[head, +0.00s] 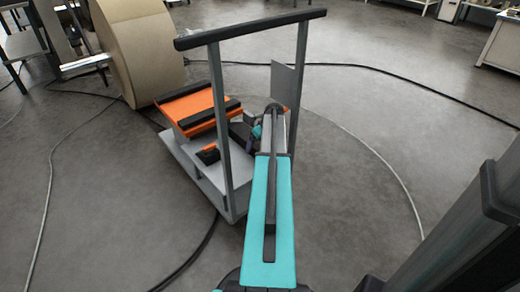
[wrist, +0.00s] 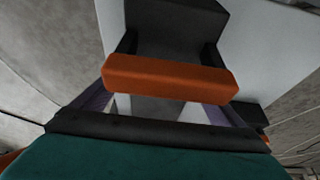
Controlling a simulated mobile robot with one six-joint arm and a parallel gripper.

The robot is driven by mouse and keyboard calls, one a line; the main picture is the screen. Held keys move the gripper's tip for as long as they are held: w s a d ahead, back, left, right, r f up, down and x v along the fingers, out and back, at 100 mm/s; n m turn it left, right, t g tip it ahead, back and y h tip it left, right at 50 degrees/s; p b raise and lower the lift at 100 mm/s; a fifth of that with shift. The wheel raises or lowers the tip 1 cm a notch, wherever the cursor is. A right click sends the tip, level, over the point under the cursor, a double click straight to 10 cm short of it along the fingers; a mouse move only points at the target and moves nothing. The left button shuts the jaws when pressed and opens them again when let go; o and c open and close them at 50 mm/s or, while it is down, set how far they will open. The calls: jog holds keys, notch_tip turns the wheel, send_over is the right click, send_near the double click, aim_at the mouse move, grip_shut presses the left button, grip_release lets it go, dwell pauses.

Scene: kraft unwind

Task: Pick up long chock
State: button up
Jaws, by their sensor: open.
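My gripper (wrist: 168,50) is open in the wrist view, with one finger at each side. An orange bar (wrist: 170,77) lies across the picture between the fingers, with a dark block (wrist: 178,24) just beyond it. I cannot tell whether the fingers touch either. In the head view my gripper (head: 241,131) is low over the grey cart (head: 206,181), partly hidden by my arm. A small orange and black piece (head: 208,154) lies on the cart left of it. Larger orange pieces with black strips (head: 200,106) sit higher at the cart's left. Which piece is the long chock is unclear.
The cart's upright frame and dark top handle (head: 250,29) rise close around my arm. A large brown paper roll (head: 139,50) stands behind left. Dark cables (head: 385,74) cross the floor. Open grey floor lies right of the cart.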

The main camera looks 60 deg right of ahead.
jog(key=shift+f, duration=0.1)
dwell(0.5)
jog(key=c, duration=1.6)
jog(key=shift+c, duration=0.2)
jog(key=shift+w+r, duration=0.1)
jog(key=shift+r, duration=0.1)
